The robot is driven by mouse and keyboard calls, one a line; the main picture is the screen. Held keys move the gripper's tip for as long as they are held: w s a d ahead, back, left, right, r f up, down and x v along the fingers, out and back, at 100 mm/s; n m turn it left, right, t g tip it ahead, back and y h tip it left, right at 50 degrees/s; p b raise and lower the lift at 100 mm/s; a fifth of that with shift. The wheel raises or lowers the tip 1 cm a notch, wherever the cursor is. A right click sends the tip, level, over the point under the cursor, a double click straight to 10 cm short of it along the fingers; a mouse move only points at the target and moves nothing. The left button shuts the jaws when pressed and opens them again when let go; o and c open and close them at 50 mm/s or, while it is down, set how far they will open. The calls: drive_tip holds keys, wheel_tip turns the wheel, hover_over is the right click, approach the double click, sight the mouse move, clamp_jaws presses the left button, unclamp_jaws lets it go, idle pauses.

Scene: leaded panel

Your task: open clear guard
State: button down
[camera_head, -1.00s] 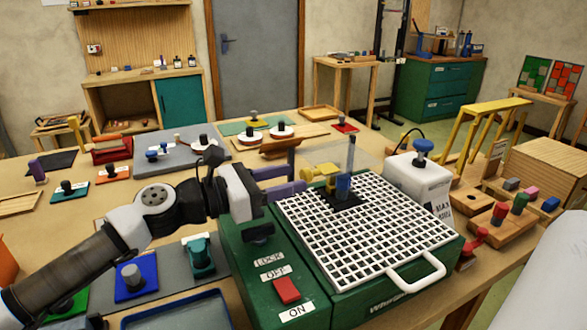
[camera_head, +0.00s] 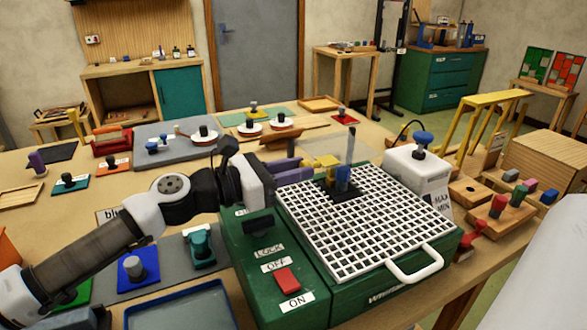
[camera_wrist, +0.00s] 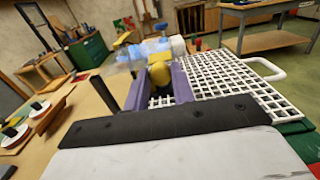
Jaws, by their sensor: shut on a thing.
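The clear guard (camera_wrist: 128,58) is a see-through pane, faint and bluish in the wrist view, beyond my fingers. Its yellow knob (camera_wrist: 160,74) sits between my purple fingers in the wrist view. In the head view the yellow part (camera_head: 326,161) shows just beyond the fingertips, beside the blue grinding bit (camera_head: 342,178). My gripper (camera_head: 311,167) reaches in from the left over the green grinder (camera_head: 247,228) and is shut on the yellow knob. The pane's edges and exact tilt are hard to make out in both views.
A white grid (camera_head: 372,222) with a white handle (camera_head: 416,267) covers the grinder's top. A white tank (camera_head: 420,172) with a blue knob stands behind it. A red switch (camera_head: 287,280) is at the front. Wooden blocks with coloured pegs crowd the right edge.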

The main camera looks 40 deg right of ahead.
drive_tip(key=shift+r, duration=0.1)
drive_tip(key=w+d+r+n+p, duration=0.2)
drive_tip(key=w+r+n+p, duration=0.2)
drive_tip(key=w+r+n, duration=0.4)
drive_tip(key=shift+r+n, duration=0.55)
drive_tip(key=shift+n, duration=3.35)
drive_tip(key=c, duration=1.2)
unclamp_jaws()
drive_tip(key=shift+a, duration=0.15)
